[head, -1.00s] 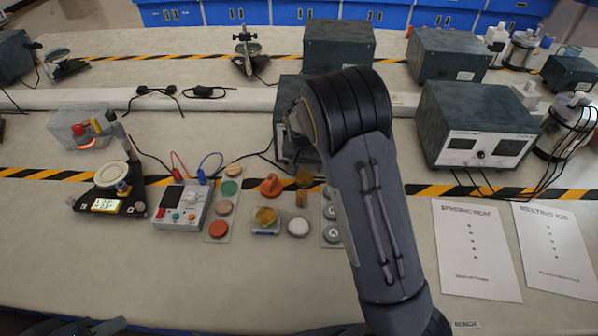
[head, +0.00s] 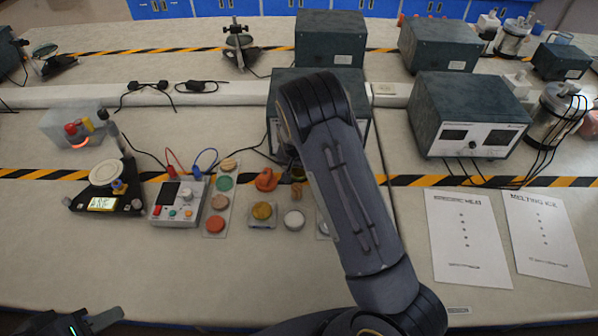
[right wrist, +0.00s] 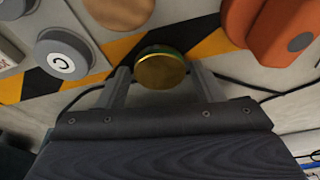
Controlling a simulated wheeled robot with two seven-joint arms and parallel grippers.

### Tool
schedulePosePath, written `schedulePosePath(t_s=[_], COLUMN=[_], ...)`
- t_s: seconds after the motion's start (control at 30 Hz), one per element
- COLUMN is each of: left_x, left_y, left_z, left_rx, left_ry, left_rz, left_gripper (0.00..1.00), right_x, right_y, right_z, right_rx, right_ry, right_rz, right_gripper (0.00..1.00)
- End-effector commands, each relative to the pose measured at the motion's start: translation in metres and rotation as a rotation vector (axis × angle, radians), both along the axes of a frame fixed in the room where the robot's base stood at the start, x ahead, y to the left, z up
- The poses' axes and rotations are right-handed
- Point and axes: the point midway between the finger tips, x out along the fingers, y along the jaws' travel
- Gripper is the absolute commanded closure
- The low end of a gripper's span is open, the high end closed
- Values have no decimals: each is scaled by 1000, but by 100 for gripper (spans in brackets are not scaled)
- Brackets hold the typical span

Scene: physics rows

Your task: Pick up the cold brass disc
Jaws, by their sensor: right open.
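In the head view, a brass disc (head: 262,211) lies on a small pale block. A second brass disc (head: 298,173) stands farther back, partly hidden by my right arm. In the right wrist view a brass disc (right wrist: 160,70) with a greenish rim sits between the fingertips of my right gripper (right wrist: 160,84), which is open around it. It seems to be the farther disc. Which disc is cold cannot be told by eye. The right fingers are hidden behind my arm in the head view. My left gripper (head: 88,322) is at the bottom left edge, partly cut off.
An orange knobbed piece (head: 265,180) stands close to the farther disc. A strip of coloured discs (head: 215,224), a meter box (head: 178,203) and a pale disc (head: 294,219) are nearby. Grey weights (right wrist: 64,54) show in the wrist view. A large power box (head: 470,115) stands to the right.

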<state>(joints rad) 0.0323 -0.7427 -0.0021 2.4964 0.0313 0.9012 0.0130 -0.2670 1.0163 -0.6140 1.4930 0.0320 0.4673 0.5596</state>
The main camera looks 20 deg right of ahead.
Motion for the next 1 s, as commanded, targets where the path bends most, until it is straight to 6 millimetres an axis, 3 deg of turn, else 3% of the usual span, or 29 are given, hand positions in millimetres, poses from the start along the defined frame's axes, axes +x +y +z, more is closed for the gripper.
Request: schedulePosePath(t_s=[0.07, 0.37, 0.73, 1.0], left_x=[0, 0, 0, 0], left_y=[0, 0, 0, 0], left_z=[0, 0, 5, 30], left_rx=[0, 0, 0, 0], left_ry=[0, 0, 0, 0], left_rz=[0, 0, 0, 0], left_gripper=[64, 64, 64, 64], right_x=[0, 0, 0, -6], right_y=[0, 0, 0, 6], right_z=[0, 0, 8, 48], right_rx=[0, 1, 0, 1], right_ry=[0, 1, -2, -1], right_rz=[0, 0, -1, 1], right_gripper=[43, 83, 84, 84])
